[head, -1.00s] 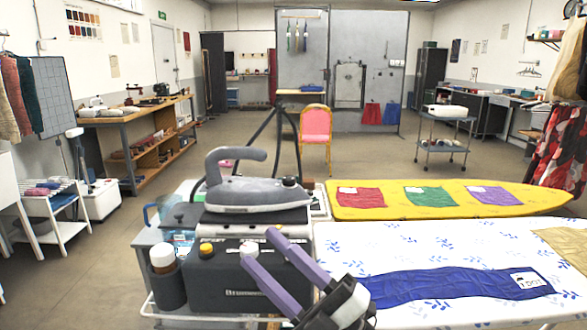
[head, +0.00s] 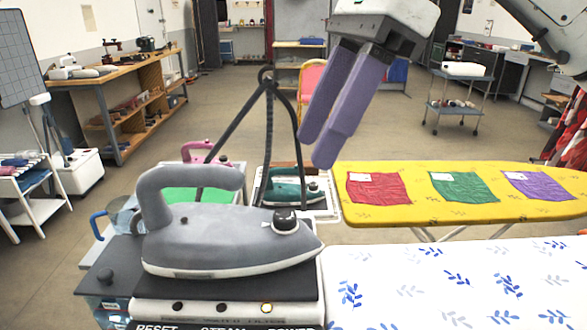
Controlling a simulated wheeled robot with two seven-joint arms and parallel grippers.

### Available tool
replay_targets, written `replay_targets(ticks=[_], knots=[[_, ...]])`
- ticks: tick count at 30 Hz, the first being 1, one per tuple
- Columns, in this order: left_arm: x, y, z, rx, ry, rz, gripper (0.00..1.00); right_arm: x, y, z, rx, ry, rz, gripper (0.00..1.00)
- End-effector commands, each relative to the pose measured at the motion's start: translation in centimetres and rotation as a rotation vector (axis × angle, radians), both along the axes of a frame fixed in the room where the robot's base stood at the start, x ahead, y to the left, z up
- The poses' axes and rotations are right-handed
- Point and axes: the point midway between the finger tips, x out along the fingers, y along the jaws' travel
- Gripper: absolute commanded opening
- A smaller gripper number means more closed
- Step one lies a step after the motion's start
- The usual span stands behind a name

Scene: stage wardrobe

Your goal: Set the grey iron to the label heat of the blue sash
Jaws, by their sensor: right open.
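The grey iron (head: 220,238) rests on top of its black and white steam station (head: 228,310), its handle on the left and tip to the right. A black dial (head: 286,220) with a light mark sits on the iron near its tip; its setting is too small to read. My right gripper (head: 312,150) has purple fingers and is open and empty. In the picture it shows above and slightly right of the dial, not touching it. The blue sash is out of view now. My left gripper is not in view.
A white board cover with blue leaves (head: 450,290) lies at the front right. Behind it, a yellow board (head: 400,213) holds red, green and purple cloths. A teal iron (head: 290,190) and a pink iron (head: 203,152) stand behind the grey iron. A black cable (head: 269,130) loops above it.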

Motion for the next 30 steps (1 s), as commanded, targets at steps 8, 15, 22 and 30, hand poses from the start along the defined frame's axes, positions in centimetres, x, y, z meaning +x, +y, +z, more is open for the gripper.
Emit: replay_targets(ticks=[8, 15, 22, 30], knots=[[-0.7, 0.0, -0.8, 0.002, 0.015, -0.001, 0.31, -0.2, 0.2, -2.2, -0.032, -0.018, -0.002, 0.42], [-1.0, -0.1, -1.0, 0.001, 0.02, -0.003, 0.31, -0.6, 2.0, -6.3, -0.029, -0.017, -0.002, 0.42], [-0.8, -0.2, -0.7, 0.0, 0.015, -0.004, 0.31, -0.7, 3.0, -8.6, -0.028, -0.018, -0.003, 0.42], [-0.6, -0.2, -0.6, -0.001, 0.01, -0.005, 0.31, -0.8, 3.2, -9.0, -0.026, -0.019, -0.004, 0.42]])
